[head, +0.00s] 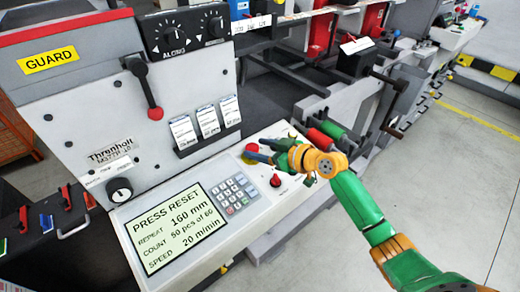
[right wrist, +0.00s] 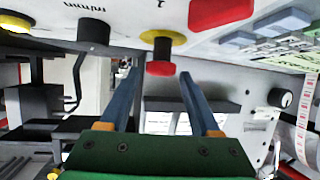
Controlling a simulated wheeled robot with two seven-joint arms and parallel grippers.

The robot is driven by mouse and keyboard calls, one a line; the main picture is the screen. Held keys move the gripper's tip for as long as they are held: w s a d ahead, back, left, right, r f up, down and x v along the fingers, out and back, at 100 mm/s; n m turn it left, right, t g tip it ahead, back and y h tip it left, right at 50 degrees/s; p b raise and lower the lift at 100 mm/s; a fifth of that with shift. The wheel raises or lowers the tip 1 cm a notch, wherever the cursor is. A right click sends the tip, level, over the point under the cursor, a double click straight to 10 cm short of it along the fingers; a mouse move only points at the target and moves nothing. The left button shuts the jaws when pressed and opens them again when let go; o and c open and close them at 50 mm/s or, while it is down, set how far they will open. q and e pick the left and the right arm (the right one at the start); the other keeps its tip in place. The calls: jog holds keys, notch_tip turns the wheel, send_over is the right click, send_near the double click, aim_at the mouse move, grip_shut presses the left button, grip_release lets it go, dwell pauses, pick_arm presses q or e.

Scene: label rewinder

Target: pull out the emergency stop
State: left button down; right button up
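The emergency stop is a red mushroom button (head: 251,148) on a yellow collar, on the sloped control panel right of the keypad. In the right wrist view its red head (right wrist: 160,68) and yellow collar (right wrist: 163,37) show between and just beyond the fingertips. My right gripper (head: 263,149) reaches in from the right, beside the button. In the right wrist view its two blue fingers (right wrist: 161,75) are apart, with a gap on both sides of the red head. Nothing is gripped. My left gripper is not in view.
The panel display (head: 175,230) reads PRESS RESET, beside the keypad (head: 236,193). A red knob (head: 276,180) sits close below my right gripper. Red and green rollers (head: 325,130) lie to the right.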

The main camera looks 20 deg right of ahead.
jog(key=shift+o, duration=0.5)
jog(key=b+v, duration=0.1)
jog(key=v, duration=0.6)
jog(key=shift+s+d+b, duration=0.1)
jog(key=shift+b, duration=0.2)
